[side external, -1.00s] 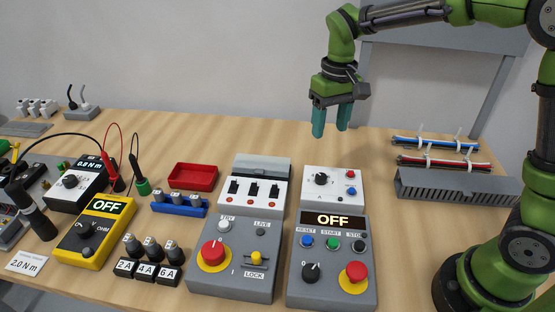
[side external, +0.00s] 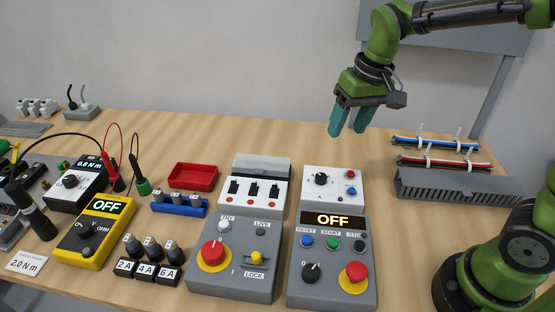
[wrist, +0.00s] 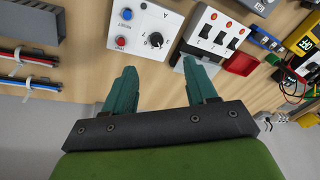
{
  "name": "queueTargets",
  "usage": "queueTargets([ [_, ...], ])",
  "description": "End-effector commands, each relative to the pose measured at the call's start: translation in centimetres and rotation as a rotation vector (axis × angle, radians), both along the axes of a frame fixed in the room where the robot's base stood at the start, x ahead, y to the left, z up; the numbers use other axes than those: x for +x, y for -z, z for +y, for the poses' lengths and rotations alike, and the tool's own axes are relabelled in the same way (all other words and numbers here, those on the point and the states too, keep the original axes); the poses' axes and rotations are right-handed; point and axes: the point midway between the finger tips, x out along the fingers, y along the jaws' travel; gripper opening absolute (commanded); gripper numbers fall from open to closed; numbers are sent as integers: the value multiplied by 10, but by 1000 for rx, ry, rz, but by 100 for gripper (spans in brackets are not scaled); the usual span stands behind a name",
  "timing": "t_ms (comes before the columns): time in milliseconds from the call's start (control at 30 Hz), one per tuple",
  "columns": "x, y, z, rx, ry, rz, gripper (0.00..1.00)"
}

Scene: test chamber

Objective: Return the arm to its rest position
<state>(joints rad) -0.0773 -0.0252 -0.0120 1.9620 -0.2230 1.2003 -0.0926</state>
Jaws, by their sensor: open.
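My gripper (side external: 349,120) hangs in the air above the back of the table, beyond the white knob box, with its teal fingers apart and nothing between them. In the wrist view the gripper (wrist: 160,88) shows its two teal fingers spread, with bare table between them. My green arm reaches in from the right of the side view. The gripper touches nothing.
Below stand a white knob box (side external: 318,195), a grey control box reading OFF (side external: 312,250), a switch box (side external: 228,275) and a red tray (side external: 193,176). A grey slotted duct (side external: 455,188) and cable bundles (side external: 440,163) lie at the right. The back middle of the table is clear.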

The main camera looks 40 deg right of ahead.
Motion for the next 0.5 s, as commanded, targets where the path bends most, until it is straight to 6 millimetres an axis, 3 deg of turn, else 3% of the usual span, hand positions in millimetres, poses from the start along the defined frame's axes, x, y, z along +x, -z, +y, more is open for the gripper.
queueTargets([
  [100, -36, -11, -2, 41, 42, -111, 57],
  [300, -88, -17, -5, 101, 109, -290, 57],
  [500, -115, -20, -7, 127, 137, -392, 57],
])
